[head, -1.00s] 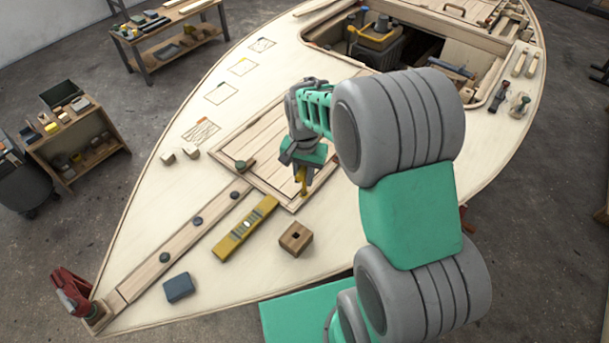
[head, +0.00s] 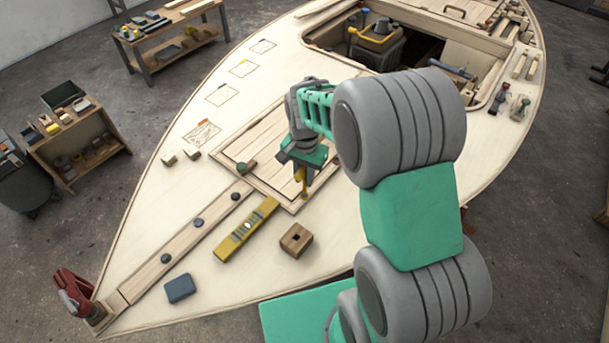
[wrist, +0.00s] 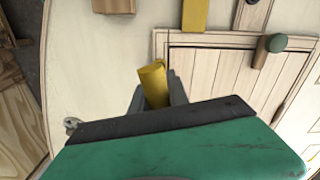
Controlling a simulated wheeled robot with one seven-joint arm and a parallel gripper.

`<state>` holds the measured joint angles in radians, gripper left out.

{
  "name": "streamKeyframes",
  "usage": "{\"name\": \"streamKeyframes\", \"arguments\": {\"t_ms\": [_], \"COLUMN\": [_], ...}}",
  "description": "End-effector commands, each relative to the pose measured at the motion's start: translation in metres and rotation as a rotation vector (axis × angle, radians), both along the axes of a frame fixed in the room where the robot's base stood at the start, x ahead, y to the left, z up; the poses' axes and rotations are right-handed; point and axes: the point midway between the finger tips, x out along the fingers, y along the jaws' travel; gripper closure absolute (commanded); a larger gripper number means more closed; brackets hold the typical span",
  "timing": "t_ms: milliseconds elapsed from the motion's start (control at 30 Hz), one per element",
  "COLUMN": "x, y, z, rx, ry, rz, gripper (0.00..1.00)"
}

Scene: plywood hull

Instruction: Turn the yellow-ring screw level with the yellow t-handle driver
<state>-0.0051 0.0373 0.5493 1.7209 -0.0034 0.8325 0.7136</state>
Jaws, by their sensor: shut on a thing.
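My gripper (head: 302,170) is shut on the yellow t-handle driver (head: 300,177), at the near right corner of the plank hatch panel on the deck. The driver points down from the jaws, its lower end at the panel's corner. In the wrist view the driver's yellow handle (wrist: 153,84) sits between the two grey fingers (wrist: 158,100). The yellow-ring screw cannot be made out; the driver and gripper cover that spot.
The hatch panel (head: 262,150) carries a green-knobbed wooden latch (head: 245,167). An open cockpit lies beyond.

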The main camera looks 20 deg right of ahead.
Motion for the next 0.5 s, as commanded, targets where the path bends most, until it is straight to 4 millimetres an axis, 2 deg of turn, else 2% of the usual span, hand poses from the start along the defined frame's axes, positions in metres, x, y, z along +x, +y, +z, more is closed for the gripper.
{"name": "streamKeyframes", "arguments": {"t_ms": [500], "x": [0.0006], "y": [-0.0027], "z": [0.0003], "rx": [0.000], "ry": [-0.001], "rz": [1.105], "gripper": [1.00]}}
